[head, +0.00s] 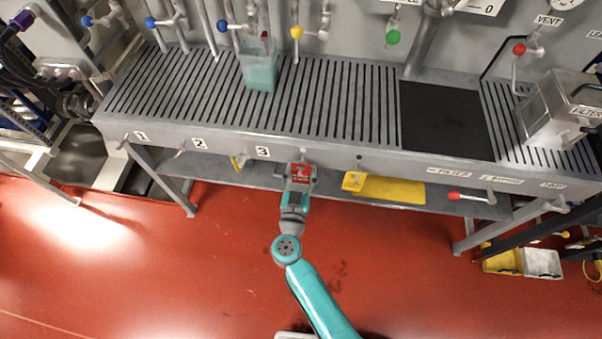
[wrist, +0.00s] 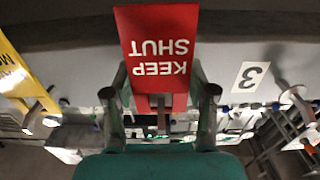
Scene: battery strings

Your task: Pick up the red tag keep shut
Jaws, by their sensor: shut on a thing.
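The red tag (wrist: 158,45) with white "KEEP SHUT" lettering shows upside down in the wrist view, between my gripper's fingers. In the head view the red tag (head: 300,173) is at the front face of the grey bench, right of the "3" label. My gripper (wrist: 160,100) is shut on the tag; it also shows in the head view (head: 299,183). Whether the tag still touches a hook or the bench is hidden.
The slatted bench (head: 350,110) carries a clear container (head: 259,72) and a black mat (head: 444,118). A red-handled valve (head: 470,197) sticks out farther right. The red floor in front is clear.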

